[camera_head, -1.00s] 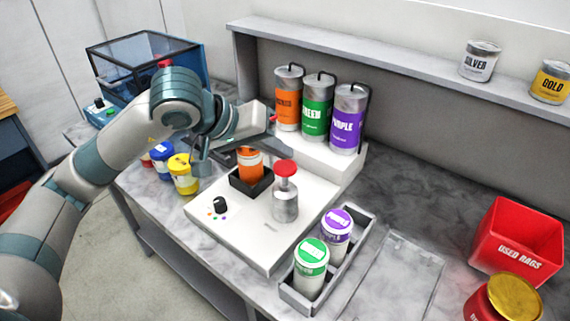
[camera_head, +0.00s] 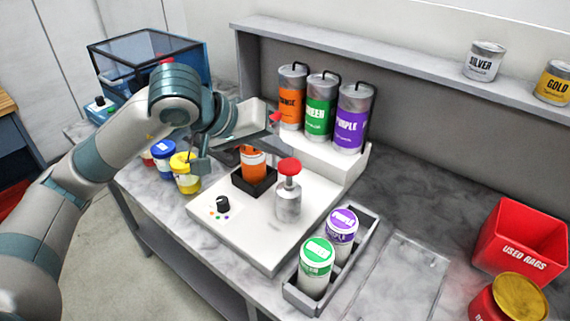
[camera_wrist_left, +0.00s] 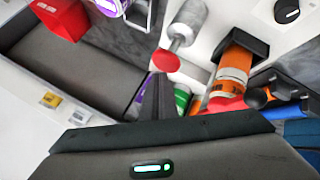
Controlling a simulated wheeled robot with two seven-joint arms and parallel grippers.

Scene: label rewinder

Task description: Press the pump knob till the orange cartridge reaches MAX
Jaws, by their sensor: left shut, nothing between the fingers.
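The pump (camera_head: 288,204) is a silver cylinder with a red knob (camera_head: 289,166) on top, standing on the white machine base. The knob stands clear above the body on its stem. The orange cartridge (camera_head: 253,165) sits in a black square holder left of the pump; its fill level and any MAX mark cannot be read. My left gripper (camera_head: 282,148) is shut and empty, its fingers over the cartridge and close to the knob. In the wrist view the fingertips (camera_wrist_left: 158,78) lie just beside the red knob (camera_wrist_left: 166,61); contact is unclear. My right gripper is not in view.
Orange, green and purple canisters (camera_head: 320,106) stand behind the pump. A grey tray (camera_head: 345,265) with purple and green cartridges sits in front right. A black dial (camera_head: 222,204) is on the base. Blue and yellow jars (camera_head: 184,173) stand under my left arm.

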